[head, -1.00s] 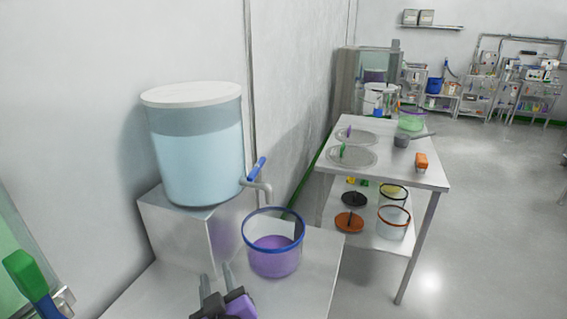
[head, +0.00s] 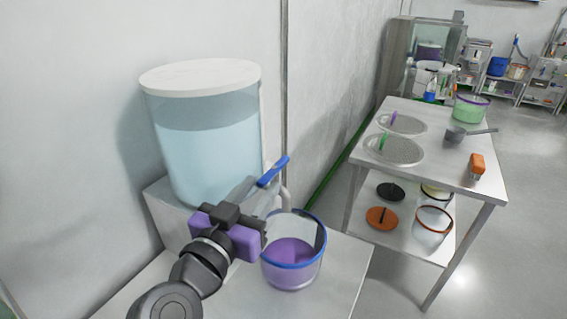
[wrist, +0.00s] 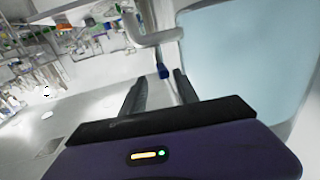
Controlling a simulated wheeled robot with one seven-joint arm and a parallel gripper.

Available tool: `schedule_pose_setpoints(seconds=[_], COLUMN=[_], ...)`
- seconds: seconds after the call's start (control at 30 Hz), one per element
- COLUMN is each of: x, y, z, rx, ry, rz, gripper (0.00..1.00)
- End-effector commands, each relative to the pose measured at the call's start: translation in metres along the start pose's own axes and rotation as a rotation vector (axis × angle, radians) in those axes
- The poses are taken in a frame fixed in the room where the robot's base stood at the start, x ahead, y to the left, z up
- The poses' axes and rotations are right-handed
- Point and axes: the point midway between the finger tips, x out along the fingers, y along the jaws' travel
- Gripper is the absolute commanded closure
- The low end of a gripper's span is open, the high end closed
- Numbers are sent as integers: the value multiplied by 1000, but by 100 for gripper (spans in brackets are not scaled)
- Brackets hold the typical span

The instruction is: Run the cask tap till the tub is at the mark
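The cask (head: 210,150) is a clear drum with a white lid, holding pale blue liquid to well above half. Its tap has a blue lever (head: 273,171), tilted up to the right, and a grey spout (head: 287,198). The tub (head: 318,240), clear with a blue rim, stands below the spout; its lower part looks purple. I cannot make out a mark on it or a stream. My gripper (head: 268,198) is beside the tap, just below the lever. In the wrist view its fingers (wrist: 160,90) are apart and empty, with the lever's blue end (wrist: 162,71) just beyond the gap.
The cask sits on a metal block (head: 165,215) on a bench (head: 345,268) against the wall. A steel table (head: 440,165) at the right holds sieves, a scoop (head: 456,134), an orange-handled tool (head: 477,163) and a green tub (head: 470,108). Open floor lies right.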

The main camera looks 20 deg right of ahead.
Motion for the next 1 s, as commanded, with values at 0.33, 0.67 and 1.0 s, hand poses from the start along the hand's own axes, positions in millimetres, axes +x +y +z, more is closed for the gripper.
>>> schedule_pose_setpoints(seconds=[0.33,0.67,1.0], x=[42,75,77], y=[1,0,0], z=[-2,0,0], rx=[0,-1,0], ry=[-1,-1,0], rz=[5,2,0], gripper=[64,64,72])
